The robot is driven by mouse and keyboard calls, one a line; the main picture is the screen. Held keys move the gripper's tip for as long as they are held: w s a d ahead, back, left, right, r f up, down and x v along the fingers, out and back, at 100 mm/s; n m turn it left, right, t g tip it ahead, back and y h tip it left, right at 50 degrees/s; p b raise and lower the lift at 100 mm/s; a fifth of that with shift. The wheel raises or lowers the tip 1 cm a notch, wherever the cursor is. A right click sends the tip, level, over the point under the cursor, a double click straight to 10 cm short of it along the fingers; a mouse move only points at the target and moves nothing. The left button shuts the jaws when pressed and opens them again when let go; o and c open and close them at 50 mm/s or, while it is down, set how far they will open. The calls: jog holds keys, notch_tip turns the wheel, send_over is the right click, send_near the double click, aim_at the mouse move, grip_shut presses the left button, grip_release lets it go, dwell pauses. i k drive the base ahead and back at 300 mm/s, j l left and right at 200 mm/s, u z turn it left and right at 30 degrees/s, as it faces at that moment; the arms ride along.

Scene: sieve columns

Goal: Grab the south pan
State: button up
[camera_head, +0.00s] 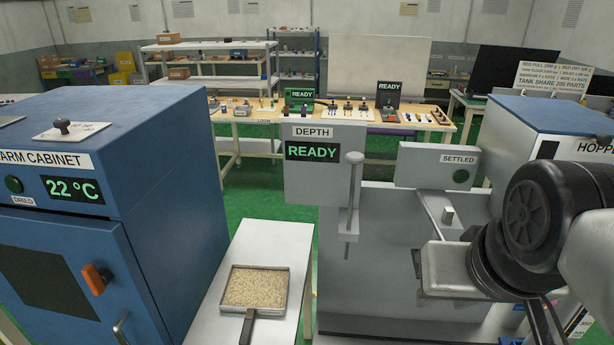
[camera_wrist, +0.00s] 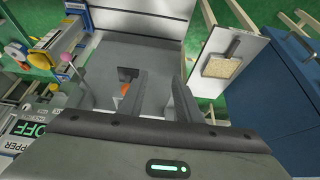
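A square grey pan (camera_head: 287,290) filled with tan grains lies flat on a narrow white stand in the head view, with its dark handle (camera_head: 247,328) pointing to the near edge. It is the only pan I see, and no "south" label is readable. The pan also shows in the wrist view (camera_wrist: 222,67), right of my fingers, with the handle pointing up. My gripper (camera_wrist: 156,82) is open with nothing between its fingers. It is over the grey machine, well to the right of the pan in the head view, where its fingers (camera_head: 545,323) show partly at the bottom.
The blue warm cabinet (camera_head: 150,215), reading 22 °C, stands close left of the white stand (camera_head: 265,245). The grey machine with the DEPTH READY panel (camera_head: 325,165) and a vertical rod (camera_head: 352,190) stands right of it. The blue hopper (camera_head: 545,110) is at the right. Space above the pan is clear.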

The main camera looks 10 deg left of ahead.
aim_at(251, 290)
jog(key=k+j, duration=0.1)
jog(key=j, duration=1.85)
jog(key=i, duration=0.15)
jog(key=l, duration=0.05)
